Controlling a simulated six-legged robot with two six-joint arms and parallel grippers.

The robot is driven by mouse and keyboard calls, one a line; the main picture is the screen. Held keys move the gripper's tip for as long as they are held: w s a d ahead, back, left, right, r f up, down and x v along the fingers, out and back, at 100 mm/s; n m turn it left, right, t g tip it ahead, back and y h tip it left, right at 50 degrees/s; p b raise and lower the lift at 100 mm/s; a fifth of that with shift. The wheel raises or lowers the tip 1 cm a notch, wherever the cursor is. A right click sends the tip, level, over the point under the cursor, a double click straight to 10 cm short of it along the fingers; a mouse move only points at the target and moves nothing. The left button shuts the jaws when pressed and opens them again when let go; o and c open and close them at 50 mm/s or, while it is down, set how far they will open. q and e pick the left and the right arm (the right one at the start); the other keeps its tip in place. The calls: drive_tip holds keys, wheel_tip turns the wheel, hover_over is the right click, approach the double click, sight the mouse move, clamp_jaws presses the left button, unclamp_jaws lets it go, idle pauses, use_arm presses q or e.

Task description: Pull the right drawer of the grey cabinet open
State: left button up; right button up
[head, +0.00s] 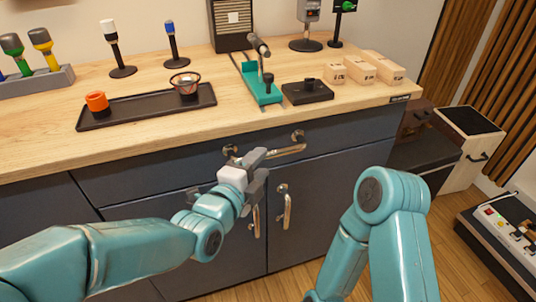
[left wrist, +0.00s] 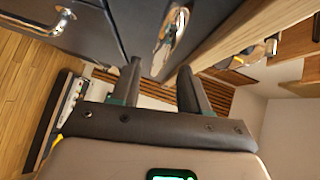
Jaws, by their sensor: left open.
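The grey cabinet (head: 325,195) stands in front of me under a wooden top. Its right drawer (head: 345,132) looks flush with the cabinet front. The drawer's metal bar handle (head: 289,151) shows in the head view, its left part partly covered by my left gripper (head: 262,166). In the left wrist view a metal handle (left wrist: 172,38) lies just beyond the open fingers of my left gripper (left wrist: 160,85), near the gap between them. I cannot tell whether the fingers touch it. My right gripper is not in view; only its arm shows.
Two door handles (head: 287,208) are below the drawer. The top holds a black tray (head: 140,108) with an orange cup, a teal tool (head: 262,90) and wooden blocks (head: 357,68).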

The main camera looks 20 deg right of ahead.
sight(266, 158)
use_arm(q)
drive_tip(key=x, duration=0.5)
drive_tip(key=shift+w, duration=0.1)
drive_tip(key=shift+c, duration=0.3)
clamp_jaws()
drive_tip(key=shift+f, duration=0.1)
